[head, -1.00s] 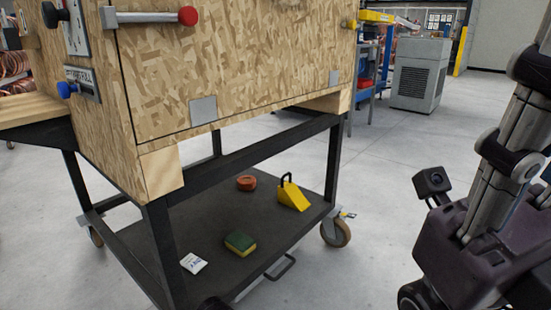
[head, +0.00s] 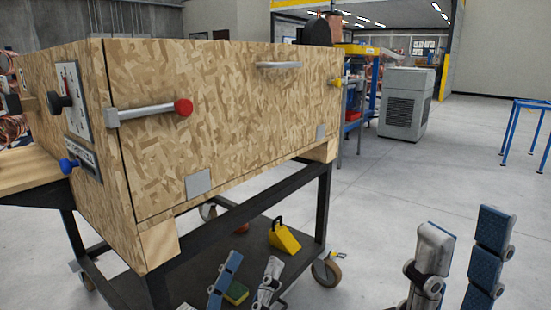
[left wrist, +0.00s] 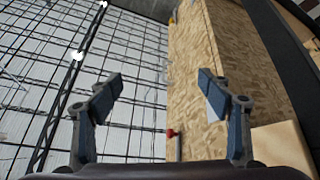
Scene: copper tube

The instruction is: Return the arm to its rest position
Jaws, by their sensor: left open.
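My left gripper (head: 253,262) shows at the bottom of the head view, fingers apart and pointing up, in front of the cart's lower shelf. In the left wrist view it (left wrist: 164,88) is open, with nothing between its fingers. My right gripper (head: 465,225) stands at the lower right of the head view over the floor, fingers spread and empty. The wooden box (head: 240,110) on the cart fills the left of the head view, beyond my left gripper. It also shows in the left wrist view (left wrist: 193,75). My arms are mostly out of view.
A bar handle with a red knob (head: 183,107) sticks out of the box. A grey cabinet (head: 404,103) and a blue frame (head: 530,104) stand farther back. Floor right of the cart is open.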

